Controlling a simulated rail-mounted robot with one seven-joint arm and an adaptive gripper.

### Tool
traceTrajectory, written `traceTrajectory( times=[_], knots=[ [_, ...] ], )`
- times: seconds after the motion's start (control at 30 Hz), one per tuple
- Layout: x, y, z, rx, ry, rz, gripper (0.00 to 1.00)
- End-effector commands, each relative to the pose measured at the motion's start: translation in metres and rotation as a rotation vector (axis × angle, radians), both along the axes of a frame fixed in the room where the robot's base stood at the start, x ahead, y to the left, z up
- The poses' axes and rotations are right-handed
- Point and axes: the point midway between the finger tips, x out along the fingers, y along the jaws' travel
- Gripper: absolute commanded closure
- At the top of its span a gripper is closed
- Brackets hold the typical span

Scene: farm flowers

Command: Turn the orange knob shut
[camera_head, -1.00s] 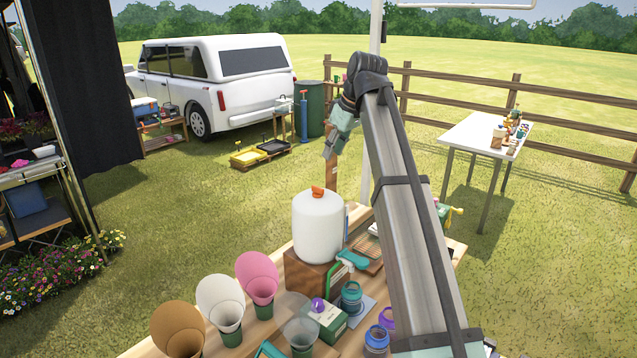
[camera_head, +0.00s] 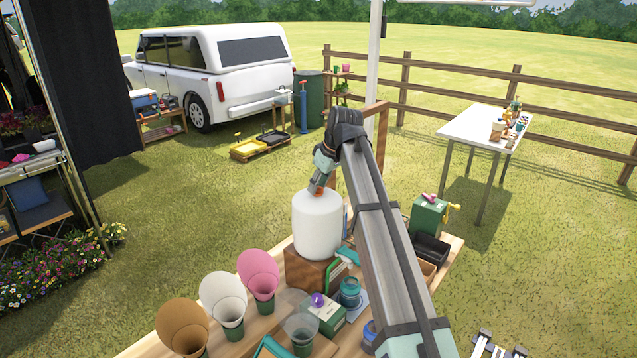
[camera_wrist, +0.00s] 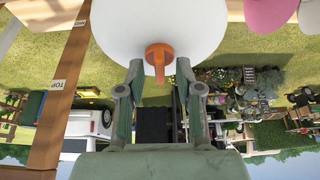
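The white rounded tank (camera_head: 317,228) stands upright on a wooden block (camera_head: 305,269) on the table. The orange knob (camera_wrist: 158,52) sits on top of the tank, with its narrow handle pointing toward my gripper in the wrist view. In the head view the knob (camera_head: 319,193) is mostly covered by my gripper (camera_head: 317,186), which is at the tank's top. In the wrist view my gripper (camera_wrist: 160,70) is open, with one finger on each side of the handle. Small gaps show between the fingers and the handle; I see no clear contact.
Paper cones in brown, white (camera_head: 223,296) and pink (camera_head: 258,275) stand left of the tank. Jars (camera_head: 350,291) and a green-white box (camera_head: 326,314) crowd its front right. A green can (camera_head: 428,215) stands behind my arm.

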Motion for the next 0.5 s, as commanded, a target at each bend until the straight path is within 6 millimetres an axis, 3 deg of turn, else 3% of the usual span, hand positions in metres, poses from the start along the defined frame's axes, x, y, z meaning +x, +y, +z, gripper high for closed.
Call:
traceTrajectory(
  times=[0.13,0.17,0.23,0.27,0.5],
  knots=[
    [0.0,0.0,0.0001,0.0,0.0,0.0,0.65],
    [-0.0001,-0.0001,0.0001,0.0,0.0,0.0,0.72],
    [-0.0001,-0.0002,0.0002,0.0,0.0,0.0,0.96],
    [-0.0001,-0.0002,0.0002,0.0,0.0,0.0,1.0],
    [-0.0002,-0.0001,0.0003,0.0,0.0,-0.001,1.0]
  ],
)
